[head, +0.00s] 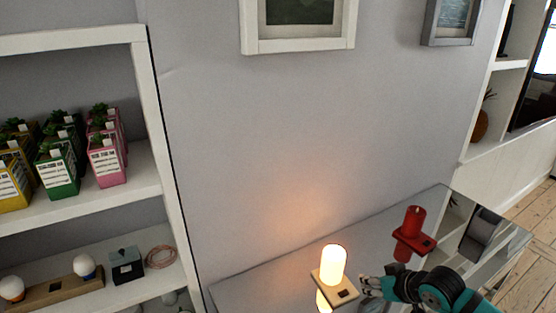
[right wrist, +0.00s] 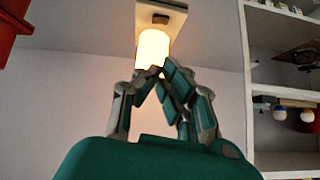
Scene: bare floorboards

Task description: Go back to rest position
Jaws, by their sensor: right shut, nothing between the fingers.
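My right gripper (head: 366,286) is shut and empty, at the lower right of the head view above a grey glossy table (head: 262,290). It is just right of a lit lamp (head: 334,262) on a pale base with a dark switch. In the right wrist view the closed fingertips (right wrist: 155,72) overlap the glowing lamp (right wrist: 153,48); I cannot tell whether they touch it. A red lamp (head: 415,218), unlit, stands behind the gripper on the table. My left gripper is not in view.
A white shelf (head: 150,190) on the left holds several potted plants in coloured boxes (head: 105,160), a wooden board with bulbs (head: 55,292), a dark grey box (head: 127,266) and a pink coil (head: 161,257). Framed pictures hang on the wall. Floorboards (head: 530,270) show at right.

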